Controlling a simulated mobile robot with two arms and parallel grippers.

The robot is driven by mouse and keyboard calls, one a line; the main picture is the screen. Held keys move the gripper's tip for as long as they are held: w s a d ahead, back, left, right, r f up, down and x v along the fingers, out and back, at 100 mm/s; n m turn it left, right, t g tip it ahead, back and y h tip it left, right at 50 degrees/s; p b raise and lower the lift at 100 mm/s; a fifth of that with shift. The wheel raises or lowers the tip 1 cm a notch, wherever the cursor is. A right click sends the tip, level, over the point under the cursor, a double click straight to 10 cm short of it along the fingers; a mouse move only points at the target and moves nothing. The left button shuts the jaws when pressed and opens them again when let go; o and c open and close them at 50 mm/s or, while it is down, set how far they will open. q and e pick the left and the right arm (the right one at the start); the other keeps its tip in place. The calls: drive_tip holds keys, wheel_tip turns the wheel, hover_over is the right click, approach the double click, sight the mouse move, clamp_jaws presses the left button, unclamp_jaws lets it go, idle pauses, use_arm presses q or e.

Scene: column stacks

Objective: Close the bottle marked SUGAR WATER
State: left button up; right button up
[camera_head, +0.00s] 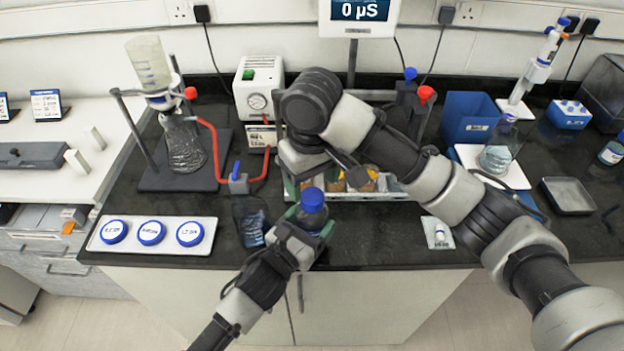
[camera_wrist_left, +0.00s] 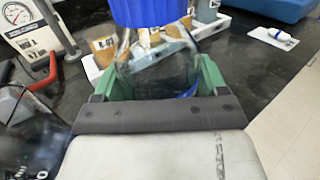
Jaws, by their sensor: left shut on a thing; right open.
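My left gripper (camera_head: 308,222) is shut around a clear glass bottle (camera_wrist_left: 155,68) near the bench's front edge. A blue cap (camera_head: 312,198) is on top of this bottle, and it also shows at the top of the left wrist view (camera_wrist_left: 150,10). I cannot read a label on the held bottle, nor tell how tightly the cap sits. My right gripper (camera_head: 304,184) is open, just behind and above the held bottle, partly hidden by its own wrist. Another clear bottle (camera_head: 250,222) with a dark label stands just left of the left gripper; its label is unreadable.
A white tray (camera_head: 98,244) with three blue caps lies at the left front. A rack (camera_head: 390,190) with several brown-filled jars stands behind the held bottle. A flask stand with red tubing (camera_head: 222,128) is at the back left. A small white tray (camera_head: 437,244) lies at the right.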

sight(312, 196)
drive_tip(key=n, duration=0.2)
drive_tip(key=r+n, duration=0.1)
drive_tip(key=n, duration=0.2)
drive_tip(key=shift+a, duration=0.2)
drive_tip(key=n, duration=0.2)
drive_tip(key=r+n, duration=0.1)
drive_tip(key=n, duration=0.6)
drive_tip(key=shift+r+n, duration=0.3)
drive_tip(key=shift+r, duration=0.05)
drive_tip(key=n, duration=0.6)
drive_tip(key=shift+d+r, duration=0.15)
drive_tip(key=shift+r, duration=0.2)
drive_tip(key=shift+f, duration=4)
